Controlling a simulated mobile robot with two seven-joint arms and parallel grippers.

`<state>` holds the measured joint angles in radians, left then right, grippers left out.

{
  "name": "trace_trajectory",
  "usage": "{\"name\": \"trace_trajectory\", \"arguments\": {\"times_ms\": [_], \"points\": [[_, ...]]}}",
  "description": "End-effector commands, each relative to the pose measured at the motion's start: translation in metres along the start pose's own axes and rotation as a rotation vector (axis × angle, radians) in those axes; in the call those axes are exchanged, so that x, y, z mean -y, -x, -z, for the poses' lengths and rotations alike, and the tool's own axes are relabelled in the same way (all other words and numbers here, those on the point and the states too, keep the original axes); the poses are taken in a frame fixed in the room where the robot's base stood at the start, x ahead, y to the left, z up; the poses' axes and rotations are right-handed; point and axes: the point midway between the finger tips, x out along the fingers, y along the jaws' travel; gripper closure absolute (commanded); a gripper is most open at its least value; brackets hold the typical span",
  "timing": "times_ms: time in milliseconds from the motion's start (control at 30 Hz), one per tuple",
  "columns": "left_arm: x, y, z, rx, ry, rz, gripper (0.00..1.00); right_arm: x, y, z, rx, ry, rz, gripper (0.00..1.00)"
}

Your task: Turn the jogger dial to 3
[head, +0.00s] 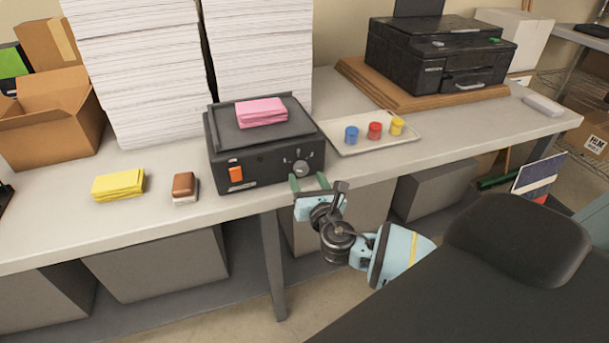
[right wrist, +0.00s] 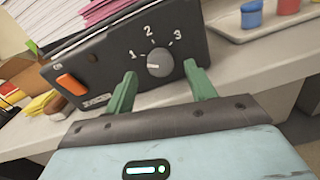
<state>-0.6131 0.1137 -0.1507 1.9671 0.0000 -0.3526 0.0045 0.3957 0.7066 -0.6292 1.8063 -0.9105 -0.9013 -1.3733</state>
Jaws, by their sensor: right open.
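The black jogger (head: 262,145) stands on the bench with a pink paper stack (head: 261,112) on top. Its round grey dial (head: 301,168) is on the front face, right of an orange switch (head: 235,174). In the right wrist view the dial (right wrist: 159,63) has marks 1, 2 and 3 around it. A short pale line shows on the knob's lower left, nearer the 1 side; its exact setting is hard to read. My right gripper (head: 309,182) is open and empty, in front of the dial. Its green fingertips (right wrist: 162,82) lie either side of the dial, apparently short of it. My left gripper is out of view.
A tray (head: 350,150) with blue, red and yellow pots lies right of the jogger. A yellow paper stack (head: 119,185) and a brown-topped block (head: 184,187) lie to its left. Tall white paper stacks (head: 135,70) stand behind. A black printer (head: 440,60) is at the back right.

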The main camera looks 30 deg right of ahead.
Motion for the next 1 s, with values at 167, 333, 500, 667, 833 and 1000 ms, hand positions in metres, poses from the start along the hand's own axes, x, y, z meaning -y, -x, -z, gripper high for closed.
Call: {"name": "trace_trajectory", "arguments": {"times_ms": [167,333,500,667,833,1000], "points": [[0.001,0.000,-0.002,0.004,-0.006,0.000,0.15,0.000,-0.020,0.000,-0.001,0.000,0.000,0.45],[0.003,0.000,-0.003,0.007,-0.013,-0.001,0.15,0.000,-0.027,0.001,-0.002,0.000,0.000,0.45],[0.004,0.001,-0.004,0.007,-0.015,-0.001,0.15,0.000,-0.027,0.001,-0.002,-0.001,0.000,0.45],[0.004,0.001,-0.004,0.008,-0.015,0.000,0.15,0.000,-0.027,0.001,-0.002,-0.001,0.000,0.58],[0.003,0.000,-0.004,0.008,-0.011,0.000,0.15,0.000,-0.027,0.001,-0.002,-0.001,0.000,0.80],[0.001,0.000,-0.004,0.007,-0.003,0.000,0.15,0.000,-0.027,0.001,-0.002,-0.002,0.000,0.89]]}}
